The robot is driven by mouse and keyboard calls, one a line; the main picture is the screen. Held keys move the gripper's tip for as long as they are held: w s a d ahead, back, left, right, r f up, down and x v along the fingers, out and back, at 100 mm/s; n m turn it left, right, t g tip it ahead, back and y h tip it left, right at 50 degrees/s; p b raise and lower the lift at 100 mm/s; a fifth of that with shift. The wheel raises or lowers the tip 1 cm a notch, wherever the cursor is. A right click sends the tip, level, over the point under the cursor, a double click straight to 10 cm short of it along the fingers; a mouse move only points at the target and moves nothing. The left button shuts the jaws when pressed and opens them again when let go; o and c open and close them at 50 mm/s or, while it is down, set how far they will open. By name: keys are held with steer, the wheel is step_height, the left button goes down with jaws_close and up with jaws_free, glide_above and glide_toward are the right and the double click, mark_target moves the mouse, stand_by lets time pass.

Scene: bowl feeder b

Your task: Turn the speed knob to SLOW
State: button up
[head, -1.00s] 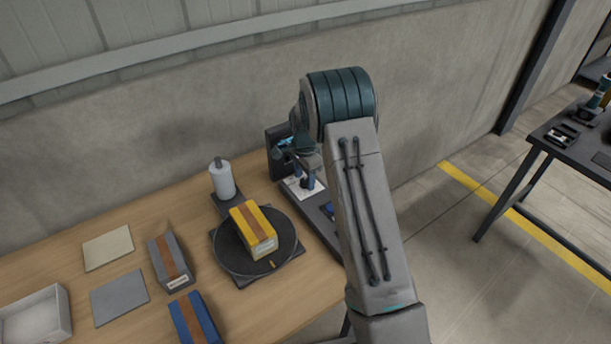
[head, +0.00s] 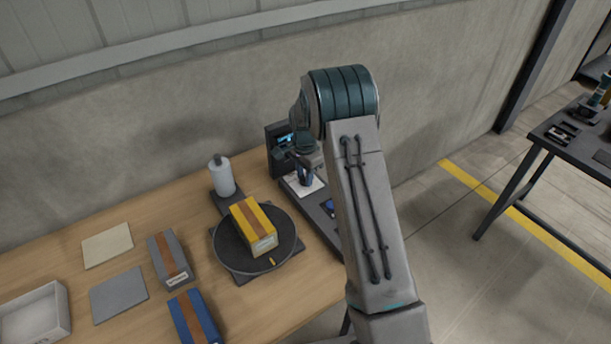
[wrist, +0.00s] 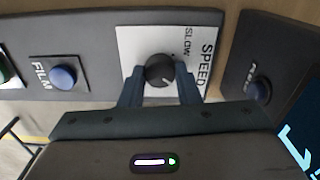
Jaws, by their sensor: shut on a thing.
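The speed knob (wrist: 160,66) is a round black knob with a short white mark. It sits on a white plate (wrist: 133,42) printed SPEED, with the word SLOW on its upper part in the wrist view. The mark appears to point toward the lower right, not at the word SLOW. My gripper (wrist: 159,80) is shut on the knob, one finger on each side. In the head view my gripper (head: 305,178) is over the white plate on the control panel; the knob is hidden there.
A blue FILM button (wrist: 63,76) and a dark button (wrist: 260,90) flank the plate. A lit screen (wrist: 300,140) is at the lower right. A turntable (head: 225,257) carries a yellow box (head: 250,224). A roll on a post (head: 222,178) stands behind it.

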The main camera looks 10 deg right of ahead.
steer(key=n+b, duration=0.2)
steer(key=n, duration=0.2)
steer(key=shift+w, duration=0.1)
steer(key=n+b, duration=0.2)
steer(key=n, duration=0.2)
steer(key=shift+n, duration=0.3)
steer(key=n+b, duration=0.1)
steer(key=n, duration=0.3)
steer(key=shift+r+n, duration=0.1)
steer(key=shift+n, duration=2)
steer(key=o, duration=1)
steer(key=shift+c, duration=0.2)
step_height(320, 180, up, 14)
steer(key=shift+b, duration=0.45)
